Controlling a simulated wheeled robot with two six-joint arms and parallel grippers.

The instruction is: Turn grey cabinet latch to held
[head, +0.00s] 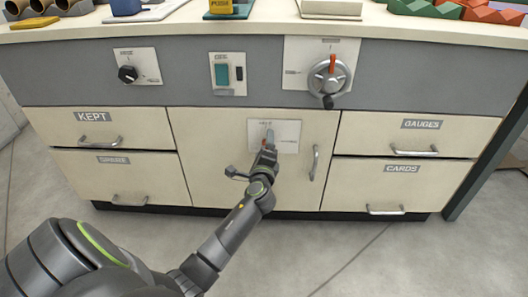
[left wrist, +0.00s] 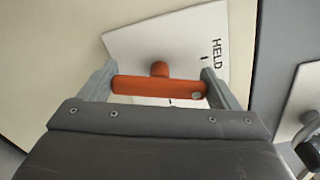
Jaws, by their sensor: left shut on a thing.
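The cabinet latch sits on a pale plate (head: 287,136) on the cabinet door (head: 225,150) in the head view; my left gripper (head: 269,137) hides most of it. In the left wrist view the latch handle (left wrist: 150,85) is an orange-red bar on a short round stem, with a pale dot near its right end. It lies across the picture between the two grey fingers of my left gripper (left wrist: 157,87), which is shut on it. The plate (left wrist: 130,50) reads HELD (left wrist: 217,52), with a short dark tick beside the word. My right gripper is not in view.
A vertical door handle (head: 314,162) is right of the latch plate. Drawers flank the door, marked KEPT (head: 93,116), GAUGES (head: 423,124) and CARDS (head: 401,168). Above are a black knob (head: 128,74), a teal switch (head: 222,74) and a round crank (head: 330,80).

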